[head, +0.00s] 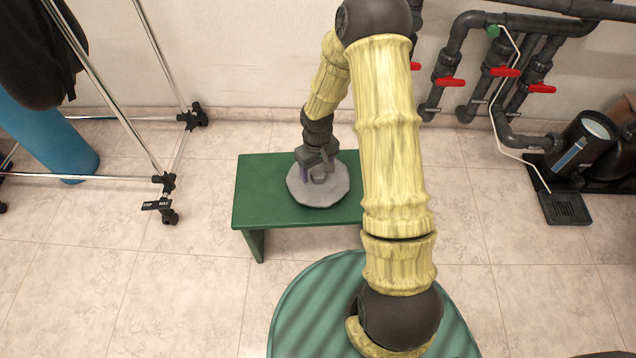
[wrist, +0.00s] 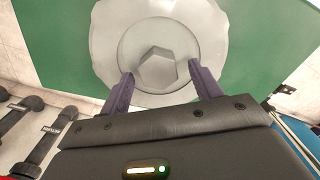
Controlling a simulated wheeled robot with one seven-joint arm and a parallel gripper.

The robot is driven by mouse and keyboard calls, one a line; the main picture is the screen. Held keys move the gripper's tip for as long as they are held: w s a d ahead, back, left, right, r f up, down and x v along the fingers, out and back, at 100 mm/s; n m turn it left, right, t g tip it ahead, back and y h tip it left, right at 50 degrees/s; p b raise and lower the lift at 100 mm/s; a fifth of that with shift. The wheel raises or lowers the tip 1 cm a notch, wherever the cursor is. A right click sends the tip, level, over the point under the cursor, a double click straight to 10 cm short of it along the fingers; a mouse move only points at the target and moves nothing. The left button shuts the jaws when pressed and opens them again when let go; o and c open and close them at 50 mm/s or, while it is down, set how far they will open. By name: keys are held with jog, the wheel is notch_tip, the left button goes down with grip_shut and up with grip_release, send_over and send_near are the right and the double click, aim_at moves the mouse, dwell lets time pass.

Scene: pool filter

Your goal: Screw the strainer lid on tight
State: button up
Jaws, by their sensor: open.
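A grey round lid-like disc (head: 318,190) with a scalloped edge lies on the green bench (head: 270,205). It also shows in the wrist view (wrist: 110,45), with a raised faceted knob (wrist: 157,66) at its middle. My gripper (head: 318,168) is over the disc, pointing down. In the wrist view my gripper (wrist: 162,75) is open, its two dark fingers at the left and right of the knob's near side. Gaps show between the fingers and the knob. I cannot tell how far the fingertips are above the disc. My gripper hides part of the disc in the head view.
A dark pump with a pale round top (head: 597,127) stands on the floor at the right. Pipes with red valve handles (head: 504,72) run along the wall. A metal rack (head: 150,90) stands at the left. The bench left of the disc is bare.

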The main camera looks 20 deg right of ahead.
aim_at(317, 170)
dwell(0.5)
grip_shut()
jog(key=shift+r, duration=0.1)
notch_tip(317, 170, up, 10)
jog(key=p, duration=0.5)
dwell(0.5)
